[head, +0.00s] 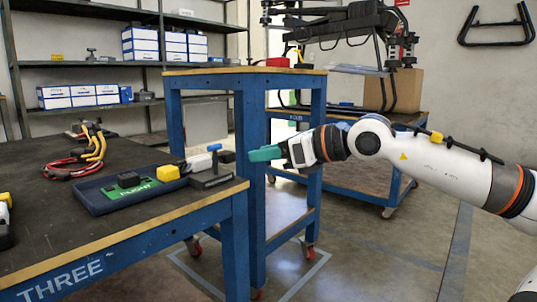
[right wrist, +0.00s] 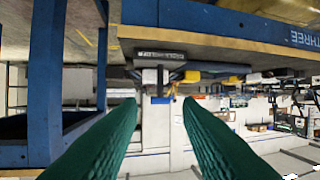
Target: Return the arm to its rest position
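My right arm comes in from the right in the head view. My right gripper (head: 262,153) has green fingers and points left, just off the right end of the dark bench. In the right wrist view the two fingers (right wrist: 160,106) stand apart with nothing between them, so it is open and empty.
The workbench (head: 105,226) marked THREE bears a blue tray (head: 100,205) with black and yellow parts, and a cable with yellow handles (head: 95,145). A taller blue-legged table (head: 240,72) stands behind the gripper. A drone (head: 340,25) sits beyond. Floor (head: 370,255) below my arm is clear.

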